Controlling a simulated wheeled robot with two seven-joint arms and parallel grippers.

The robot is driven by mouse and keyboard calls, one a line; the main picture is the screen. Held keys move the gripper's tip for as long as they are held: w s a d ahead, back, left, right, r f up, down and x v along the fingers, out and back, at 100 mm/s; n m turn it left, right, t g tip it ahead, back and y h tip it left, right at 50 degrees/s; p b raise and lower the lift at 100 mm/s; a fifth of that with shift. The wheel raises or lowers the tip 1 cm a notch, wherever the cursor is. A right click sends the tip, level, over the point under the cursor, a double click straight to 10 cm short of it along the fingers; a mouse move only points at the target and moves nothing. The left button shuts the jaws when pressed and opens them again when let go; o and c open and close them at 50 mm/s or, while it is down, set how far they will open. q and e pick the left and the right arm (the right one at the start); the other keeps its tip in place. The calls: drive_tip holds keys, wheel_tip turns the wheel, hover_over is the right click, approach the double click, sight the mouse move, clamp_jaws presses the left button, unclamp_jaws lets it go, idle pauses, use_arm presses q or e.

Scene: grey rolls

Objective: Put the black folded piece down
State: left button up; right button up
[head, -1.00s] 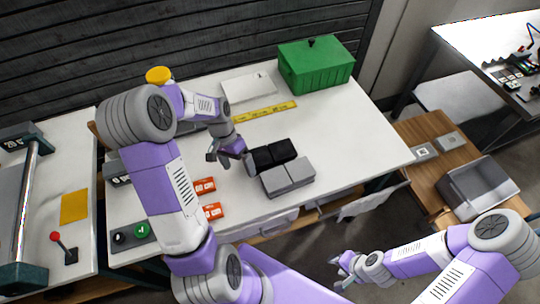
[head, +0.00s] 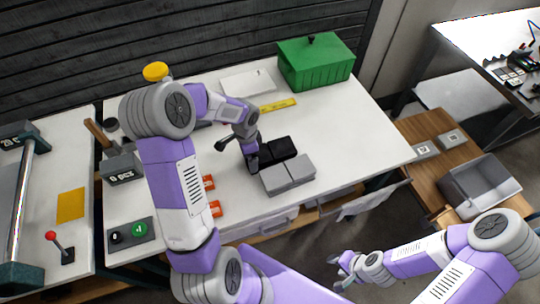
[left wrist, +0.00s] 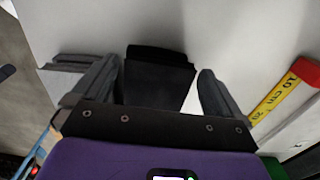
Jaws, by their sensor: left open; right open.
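Two black folded pieces, one (head: 283,147) beside the other (head: 264,158), lie on the white table (head: 340,140), just behind a pair of grey folded pieces (head: 288,175). My left gripper (head: 251,162) is at the left end of the black pieces and partly hides the nearer one. In the left wrist view, a black folded piece (left wrist: 157,75) lies between the open, spread fingers, with a gap at the right finger. The gripper covers its near end. My right gripper (head: 345,268) is open and empty, low, in front of the table.
A green box (head: 315,65) stands at the back right, with a yellow ruler (head: 278,105) and a white flat case (head: 248,82) nearby. Orange-red packs (head: 212,209) lie left of the grey pieces. The table's right part is clear.

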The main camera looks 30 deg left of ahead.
use_arm(q)
drive_tip(key=c, duration=0.9)
